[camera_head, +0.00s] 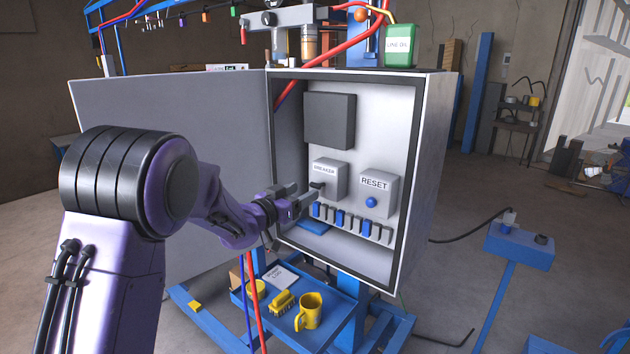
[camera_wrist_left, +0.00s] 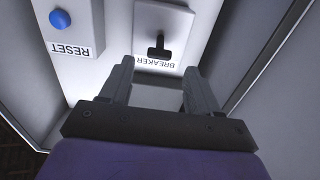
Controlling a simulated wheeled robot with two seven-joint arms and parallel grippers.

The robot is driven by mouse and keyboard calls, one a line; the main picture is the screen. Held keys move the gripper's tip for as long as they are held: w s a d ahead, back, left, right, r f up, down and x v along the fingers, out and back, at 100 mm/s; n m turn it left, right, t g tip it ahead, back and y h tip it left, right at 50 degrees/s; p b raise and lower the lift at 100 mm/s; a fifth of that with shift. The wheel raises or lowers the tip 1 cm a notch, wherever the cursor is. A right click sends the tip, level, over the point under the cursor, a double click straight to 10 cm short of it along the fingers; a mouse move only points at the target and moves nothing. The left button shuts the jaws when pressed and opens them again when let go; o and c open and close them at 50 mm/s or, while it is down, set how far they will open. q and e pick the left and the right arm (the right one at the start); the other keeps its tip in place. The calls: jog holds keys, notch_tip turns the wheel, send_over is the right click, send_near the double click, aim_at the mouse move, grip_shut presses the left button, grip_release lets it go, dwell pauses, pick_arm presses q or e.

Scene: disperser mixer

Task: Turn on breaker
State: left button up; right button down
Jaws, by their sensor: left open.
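The breaker (camera_head: 328,177) is a grey box labelled BREAKER inside the open cabinet, with a black lever at its lower front. In the left wrist view the breaker's black T-shaped lever (camera_wrist_left: 159,46) shows upside down, beyond the fingertips and roughly between them. My left gripper (camera_head: 303,198) is open, close in front of the breaker and a little below it. Its two fingers also show in the left wrist view (camera_wrist_left: 157,78), apart, with nothing between them. Contact with the lever cannot be made out. My right gripper is not in view.
A RESET box (camera_head: 378,190) with a blue button stands right of the breaker. A row of blue and grey switches (camera_head: 350,222) lies below. The cabinet door (camera_head: 170,110) is swung open to the left. A blue shelf (camera_head: 340,310) below holds a yellow mug (camera_head: 309,311).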

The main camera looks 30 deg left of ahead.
aim_at(313, 187)
pick_arm(q)
jog(key=w, duration=0.1)
jog(key=w+p, duration=0.1)
jog(key=w, duration=0.1)
jog(key=w+p, duration=0.1)
jog(key=w, duration=0.1)
jog(key=shift+w+d+r, duration=0.1)
jog(key=shift+w+d, duration=0.05)
jog(key=shift+d, duration=0.15)
jog(key=shift+w, duration=0.5)
jog(key=c, duration=1)
jog(key=r+p, duration=0.1)
jog(key=p, duration=0.2)
jog(key=shift+g, duration=0.4)
jog(key=shift+w+g+p, duration=0.15)
jog(key=shift+g+p, duration=0.15)
jog(key=shift+p, duration=0.15)
jog(key=shift+f+g+b, duration=0.2)
jog(key=shift+g+b, duration=0.15)
jog(key=shift+g, duration=0.05)
jog(key=o, duration=1)
